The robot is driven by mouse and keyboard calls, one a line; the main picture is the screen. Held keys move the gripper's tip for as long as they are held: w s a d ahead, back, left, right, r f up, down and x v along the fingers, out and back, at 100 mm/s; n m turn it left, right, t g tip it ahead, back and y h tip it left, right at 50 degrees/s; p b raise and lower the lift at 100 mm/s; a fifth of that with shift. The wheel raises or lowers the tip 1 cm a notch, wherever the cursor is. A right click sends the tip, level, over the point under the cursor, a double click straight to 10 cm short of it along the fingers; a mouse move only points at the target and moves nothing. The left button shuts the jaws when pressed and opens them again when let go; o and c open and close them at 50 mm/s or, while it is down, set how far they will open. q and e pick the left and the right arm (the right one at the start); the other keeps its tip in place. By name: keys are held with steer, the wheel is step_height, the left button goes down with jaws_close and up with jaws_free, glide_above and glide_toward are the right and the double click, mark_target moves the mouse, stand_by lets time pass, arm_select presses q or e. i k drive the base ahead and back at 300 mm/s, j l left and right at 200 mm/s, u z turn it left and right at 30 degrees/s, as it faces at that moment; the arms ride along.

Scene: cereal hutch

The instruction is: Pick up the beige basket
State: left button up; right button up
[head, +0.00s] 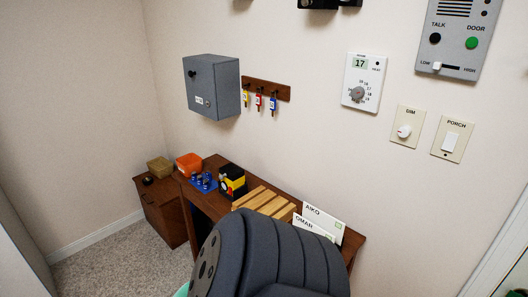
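The beige basket (159,166) is a small tan box-shaped container. It sits on top of a low brown wooden cabinet in the corner at the left of the head view, with a small black object (148,180) just in front of it. Nothing holds the basket. Neither of my grippers shows in the head view. A large dark grey ribbed part of my own body fills the bottom middle and hides part of the desk.
The low cabinet (163,217) adjoins a brown desk. On the desk are an orange basket (189,163), blue item (204,182), black-yellow box (232,181), slatted wooden rack (264,200) and name cards (322,221). A grey wall box (212,86) hangs above. Carpet is clear at lower left.

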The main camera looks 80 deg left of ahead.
mark_target(161, 167)
steer(key=u, duration=3.6)
steer(key=i+j+z, duration=0.25)
steer(key=i+j, duration=0.35)
steer(key=i, duration=0.2)
steer(key=i+j+z, duration=0.3)
steer(key=i+j, duration=0.45)
